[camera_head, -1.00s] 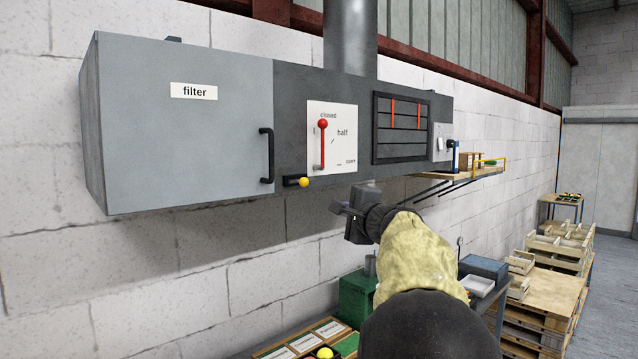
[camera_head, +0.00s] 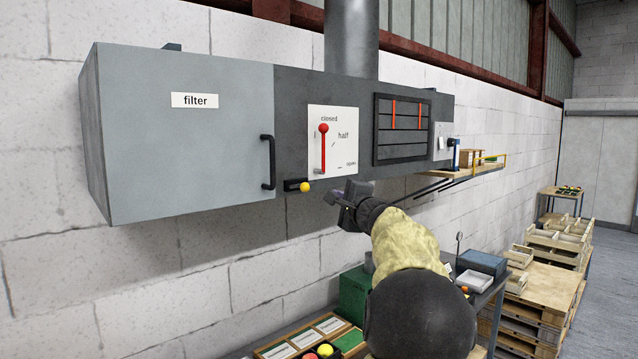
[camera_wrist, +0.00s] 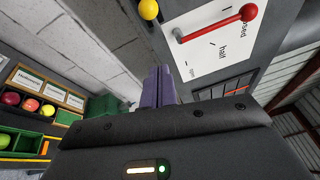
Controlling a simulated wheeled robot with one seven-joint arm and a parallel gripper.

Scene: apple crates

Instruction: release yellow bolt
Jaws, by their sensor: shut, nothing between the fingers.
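The yellow bolt knob (camera_head: 305,187) sits at the right end of a short black slot on the dark lower edge of the wall unit, just right of the filter door (camera_head: 190,130) and its black handle (camera_head: 267,162). It also shows at the top of the wrist view (camera_wrist: 149,9). My gripper (camera_head: 332,205) is just below and to the right of the knob, apart from it. In the wrist view the purple-grey fingers (camera_wrist: 158,88) are together with nothing between them. The filter door looks closed.
A red lever (camera_head: 323,147) on a white plate points up at "closed", right of the knob. A shelf (camera_head: 465,170) juts from the wall further right. Below are a bench and fruit boxes (camera_wrist: 30,112).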

